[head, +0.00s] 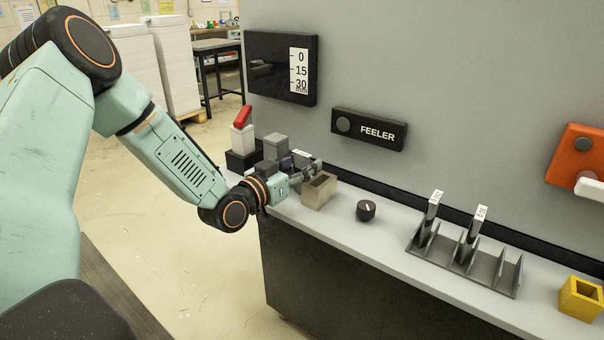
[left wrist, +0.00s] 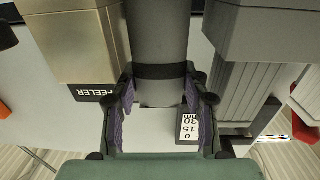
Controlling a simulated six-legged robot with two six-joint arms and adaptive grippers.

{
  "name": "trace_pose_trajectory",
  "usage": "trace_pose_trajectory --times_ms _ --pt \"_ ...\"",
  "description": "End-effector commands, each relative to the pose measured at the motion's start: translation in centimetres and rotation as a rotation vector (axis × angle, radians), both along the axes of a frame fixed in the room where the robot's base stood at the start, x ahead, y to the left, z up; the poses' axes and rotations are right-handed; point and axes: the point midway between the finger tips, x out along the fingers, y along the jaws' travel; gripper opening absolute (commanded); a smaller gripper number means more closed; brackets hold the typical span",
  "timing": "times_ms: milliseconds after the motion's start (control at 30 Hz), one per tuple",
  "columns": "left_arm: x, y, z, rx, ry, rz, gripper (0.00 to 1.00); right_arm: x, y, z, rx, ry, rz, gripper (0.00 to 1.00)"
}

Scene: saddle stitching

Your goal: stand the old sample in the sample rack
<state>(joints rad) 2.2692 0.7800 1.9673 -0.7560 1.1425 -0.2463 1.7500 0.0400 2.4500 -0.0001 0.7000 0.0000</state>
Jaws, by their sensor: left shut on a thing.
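The grey sample rack (head: 480,270) with several slots is on the counter at the right in the head view. Two thin dark pieces with white labels (head: 432,212) (head: 474,230) stand in its left part; their labels are too small to read. My left gripper (head: 302,174) is at the counter's left end, between a grey block and a tan box. In the left wrist view, its purple-padded fingers (left wrist: 160,98) are shut on a grey cylindrical piece (left wrist: 158,45) with a dark band. I cannot tell which piece is the old sample. My right gripper is not in view.
The tan open-topped box (head: 318,192) is just right of the gripper. A black knob (head: 366,211) stands between it and the rack. A yellow box (head: 580,298) is at far right. Grey block (head: 275,146) and red-topped item (head: 242,131) stand at the left. The wall carries a FEELER panel (head: 369,129).

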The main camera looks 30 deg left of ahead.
Motion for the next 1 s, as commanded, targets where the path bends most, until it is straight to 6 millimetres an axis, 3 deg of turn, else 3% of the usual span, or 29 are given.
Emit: trace_pose_trajectory --times_ms 433,1000 --pt "-0.6 0.2 0.8 -0.003 0.0 0.003 0.09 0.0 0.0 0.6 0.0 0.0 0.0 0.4" --pt "-4.8 0.7 3.5 -0.006 0.0 0.002 0.09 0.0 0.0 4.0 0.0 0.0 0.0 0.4"
